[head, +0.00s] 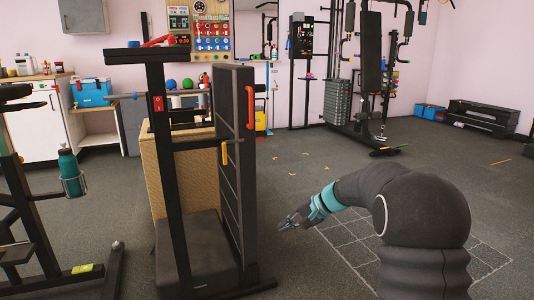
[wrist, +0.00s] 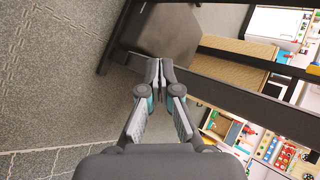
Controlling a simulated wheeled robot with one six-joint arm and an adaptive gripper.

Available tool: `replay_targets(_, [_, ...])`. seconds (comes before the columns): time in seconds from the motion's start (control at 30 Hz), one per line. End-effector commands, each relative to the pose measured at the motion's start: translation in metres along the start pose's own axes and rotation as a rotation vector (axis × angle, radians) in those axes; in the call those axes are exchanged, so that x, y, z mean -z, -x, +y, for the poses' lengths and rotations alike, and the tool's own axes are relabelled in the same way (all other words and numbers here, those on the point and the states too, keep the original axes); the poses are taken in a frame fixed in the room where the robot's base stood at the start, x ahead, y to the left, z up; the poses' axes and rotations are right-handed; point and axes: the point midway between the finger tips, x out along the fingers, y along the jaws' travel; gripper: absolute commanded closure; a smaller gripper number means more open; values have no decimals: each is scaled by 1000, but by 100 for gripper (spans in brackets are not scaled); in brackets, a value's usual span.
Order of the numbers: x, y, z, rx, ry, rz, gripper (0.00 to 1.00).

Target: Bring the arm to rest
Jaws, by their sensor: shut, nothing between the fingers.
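My gripper (head: 291,223) is at the end of my dark arm with teal bands, low over the grey floor in the head view. It is right of the black upright frame and apart from it in that view. In the wrist view my gripper (wrist: 159,70) shows its two fingers together at the tips, with nothing between them. The dark base of the frame (wrist: 160,32) shows beyond the fingertips in that view.
A black upright frame (head: 176,190) with a padded back (head: 236,150) and red and yellow handles stands left of my arm. A teal bottle (head: 69,172) sits in a holder at far left. A weight machine (head: 345,105) stands at the back. The floor (head: 335,165) between is open.

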Motion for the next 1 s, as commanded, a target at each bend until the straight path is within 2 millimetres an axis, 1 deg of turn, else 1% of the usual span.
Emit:
replay_targets(0.03, [-19,12,6,-59,16,2,100])
replay_targets(0.1, [-44,26,18,-142,39,4,100])
replay_targets(0.27, [-96,62,42,-309,108,22,100])
replay_targets(0.4, [-139,95,60,-432,176,46,100])
replay_targets(0.7, [-220,160,90,-636,338,114,100])
replay_targets(0.9, [-266,197,104,-729,448,173,100])
replay_targets(1.0, [-287,213,108,-759,500,205,100])
